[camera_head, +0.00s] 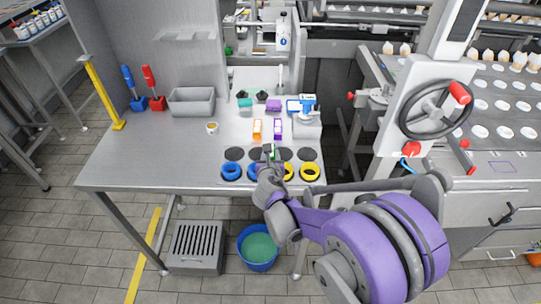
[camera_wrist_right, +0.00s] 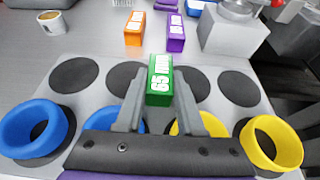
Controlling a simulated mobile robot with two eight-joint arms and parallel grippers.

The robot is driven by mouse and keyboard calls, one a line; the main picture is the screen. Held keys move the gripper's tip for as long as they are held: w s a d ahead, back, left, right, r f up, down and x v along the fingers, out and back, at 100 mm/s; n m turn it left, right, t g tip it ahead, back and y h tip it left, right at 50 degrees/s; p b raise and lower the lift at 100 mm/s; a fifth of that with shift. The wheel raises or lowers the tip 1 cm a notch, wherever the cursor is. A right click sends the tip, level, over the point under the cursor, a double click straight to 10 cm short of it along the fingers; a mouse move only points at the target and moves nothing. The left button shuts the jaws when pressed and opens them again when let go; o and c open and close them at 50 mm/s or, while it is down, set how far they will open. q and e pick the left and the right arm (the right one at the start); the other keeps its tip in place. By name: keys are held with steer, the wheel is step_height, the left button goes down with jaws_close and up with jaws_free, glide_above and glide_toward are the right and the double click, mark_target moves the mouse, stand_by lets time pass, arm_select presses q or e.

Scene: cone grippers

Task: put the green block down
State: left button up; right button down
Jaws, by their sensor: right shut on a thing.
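A green block (camera_wrist_right: 159,80) with a white label is between the fingers of my right gripper (camera_wrist_right: 158,98). It also shows in the head view (camera_head: 272,151), small and partly hidden by the gripper. My right gripper (camera_head: 270,167) is shut on it, over the grey mat (camera_wrist_right: 215,85) with dark discs and rings. I cannot tell whether the block touches the mat or hangs just above it. My left gripper is not in view.
Blue rings (camera_head: 231,172) and yellow rings (camera_head: 310,172) lie along the mat's front. An orange block (camera_head: 257,129) and a purple block (camera_head: 278,128) stand behind. A small cup (camera_head: 212,128) is to the left; the table's left part (camera_head: 150,150) is clear.

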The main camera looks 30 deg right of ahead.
steer(key=c, duration=1)
jaws_free()
steer(key=shift+f, duration=0.15)
steer(key=o, duration=0.5)
